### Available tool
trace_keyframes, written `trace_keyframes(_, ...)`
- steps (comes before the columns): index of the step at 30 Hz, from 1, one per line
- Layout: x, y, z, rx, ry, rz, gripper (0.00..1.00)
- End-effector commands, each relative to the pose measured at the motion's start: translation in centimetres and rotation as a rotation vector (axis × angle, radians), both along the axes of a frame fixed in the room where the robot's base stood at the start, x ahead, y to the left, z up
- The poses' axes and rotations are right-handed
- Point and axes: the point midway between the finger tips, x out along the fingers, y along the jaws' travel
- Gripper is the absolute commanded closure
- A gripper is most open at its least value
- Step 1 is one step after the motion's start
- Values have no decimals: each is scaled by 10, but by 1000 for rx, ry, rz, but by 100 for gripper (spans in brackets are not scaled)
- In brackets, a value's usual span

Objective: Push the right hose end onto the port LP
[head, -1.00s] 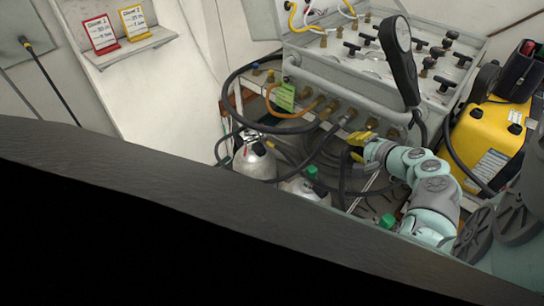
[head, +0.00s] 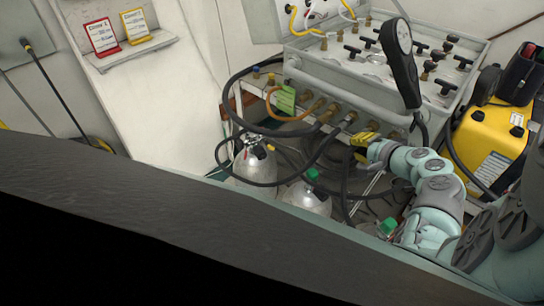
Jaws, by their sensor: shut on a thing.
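My gripper (head: 364,143), with yellow fingers, is at the front lower right edge of the grey air panel (head: 330,88). It is shut on a dark hose end, which the fingers largely hide. A dark hose (head: 345,185) hangs down just left of the fingers. Brass ports line the panel's front edge, one of them (head: 351,117) just up and left of my gripper. I cannot read any port label, so I cannot tell which is LP. I cannot tell whether the held end touches a port.
Silver cylinders (head: 306,200) stand below the panel among looping dark hoses. A handheld gauge (head: 405,60) stands upright on the panel above my gripper. A yellow machine (head: 487,140) stands close on the right. A dark slanting edge (head: 200,215) fills the foreground.

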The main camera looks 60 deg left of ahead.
Motion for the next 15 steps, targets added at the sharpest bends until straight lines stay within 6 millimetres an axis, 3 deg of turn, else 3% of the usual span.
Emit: trace_keyframes(15, 8, 2, 1, 2, -2, -1, 100)
